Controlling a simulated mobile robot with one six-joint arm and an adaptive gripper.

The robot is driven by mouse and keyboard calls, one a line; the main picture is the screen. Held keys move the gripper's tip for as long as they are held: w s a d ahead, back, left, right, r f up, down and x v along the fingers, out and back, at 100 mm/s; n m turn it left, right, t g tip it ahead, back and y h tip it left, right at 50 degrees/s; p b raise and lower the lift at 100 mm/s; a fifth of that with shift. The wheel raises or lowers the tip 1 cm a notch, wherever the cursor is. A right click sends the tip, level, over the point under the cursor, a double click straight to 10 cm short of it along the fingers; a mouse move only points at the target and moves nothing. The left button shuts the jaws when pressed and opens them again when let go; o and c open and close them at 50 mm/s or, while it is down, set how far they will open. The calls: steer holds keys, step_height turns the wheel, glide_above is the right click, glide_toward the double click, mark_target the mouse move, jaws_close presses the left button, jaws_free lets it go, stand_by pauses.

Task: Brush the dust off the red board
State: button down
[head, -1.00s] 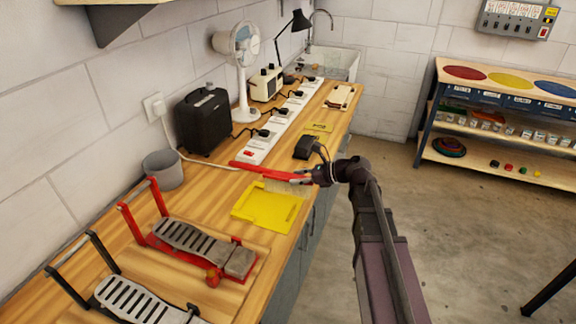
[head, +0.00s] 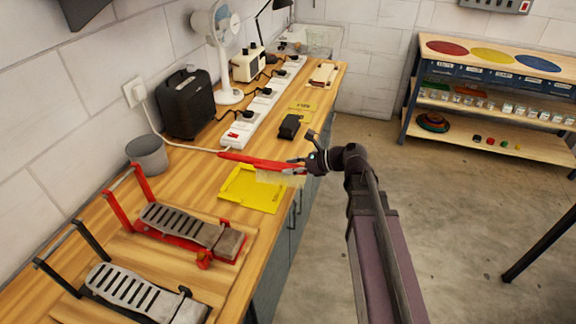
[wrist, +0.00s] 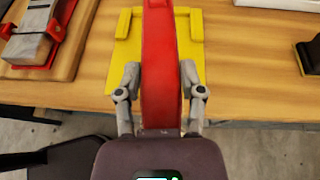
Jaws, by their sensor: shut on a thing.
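My gripper (head: 308,165) is shut on the red handle of a brush (head: 255,162). Pale bristles show below the handle in the head view. In the wrist view the red brush (wrist: 160,50) lies between both fingers (wrist: 160,85), above a yellow tray (head: 250,190). The red-framed pedal board (head: 185,225) stands nearer, left of the tray, with a grey slotted footplate; part of it shows at the wrist view's top left (wrist: 30,40). I cannot make out separate dust on it. The brush is apart from the pedal.
A black-framed pedal (head: 140,295) stands in front of the red one. A grey cup (head: 147,155), a black amplifier (head: 187,103), a power strip (head: 250,117) and a small black block (head: 289,126) are on the bench. Open floor (head: 460,230) lies to the right.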

steer(key=shift+r, duration=0.1)
steer(key=shift+s+r+p, duration=0.1)
steer(key=shift+r+p, duration=0.75)
steer(key=shift+p, duration=0.1)
steer(key=shift+s+f, duration=0.1)
steer(key=shift+s, duration=0.05)
